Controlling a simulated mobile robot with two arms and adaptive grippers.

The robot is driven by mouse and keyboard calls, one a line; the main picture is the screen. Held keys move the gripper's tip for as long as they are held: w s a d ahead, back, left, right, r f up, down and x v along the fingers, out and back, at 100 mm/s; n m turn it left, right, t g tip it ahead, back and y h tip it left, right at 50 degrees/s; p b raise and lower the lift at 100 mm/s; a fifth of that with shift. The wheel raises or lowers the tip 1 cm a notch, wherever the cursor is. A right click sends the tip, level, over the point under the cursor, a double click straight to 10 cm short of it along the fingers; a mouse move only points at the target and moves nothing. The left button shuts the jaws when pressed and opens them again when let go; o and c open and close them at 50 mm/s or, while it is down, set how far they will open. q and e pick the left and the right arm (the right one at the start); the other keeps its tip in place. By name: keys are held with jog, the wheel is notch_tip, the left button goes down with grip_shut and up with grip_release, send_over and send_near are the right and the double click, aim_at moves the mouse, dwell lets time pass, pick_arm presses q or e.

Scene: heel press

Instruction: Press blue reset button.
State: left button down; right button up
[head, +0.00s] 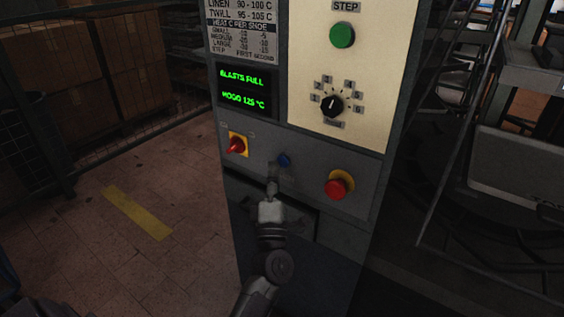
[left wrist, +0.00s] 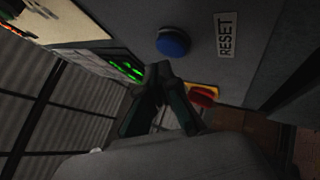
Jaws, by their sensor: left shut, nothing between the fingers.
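The blue reset button (head: 284,160) is on the grey lower panel of the machine, between a red switch and a red mushroom button. In the left wrist view the blue button (left wrist: 173,42) stands out from the panel, with a RESET label (left wrist: 226,35) beside it. My left gripper (head: 272,186) is shut and empty, just below the blue button in the head view. In the left wrist view its fingertips (left wrist: 158,72) are close to the button, with a small gap in the picture. Whether they touch cannot be told. My right gripper is not in view.
A red rotary switch on a yellow plate (head: 237,145) sits left of the button. A red mushroom button (head: 336,188) sits to the right. Above are a green button (head: 342,35), a black dial (head: 331,105) and a lit display (head: 244,90). Open floor lies left.

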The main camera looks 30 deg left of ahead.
pick_arm(q)
jog(key=shift+w, duration=0.1)
dwell(0.7)
jog(key=shift+w, duration=0.3)
jog(key=shift+w+d, duration=0.1)
jog(key=shift+w, duration=0.4)
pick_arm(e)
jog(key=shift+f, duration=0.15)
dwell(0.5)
pick_arm(q)
jog(key=shift+s, duration=0.9)
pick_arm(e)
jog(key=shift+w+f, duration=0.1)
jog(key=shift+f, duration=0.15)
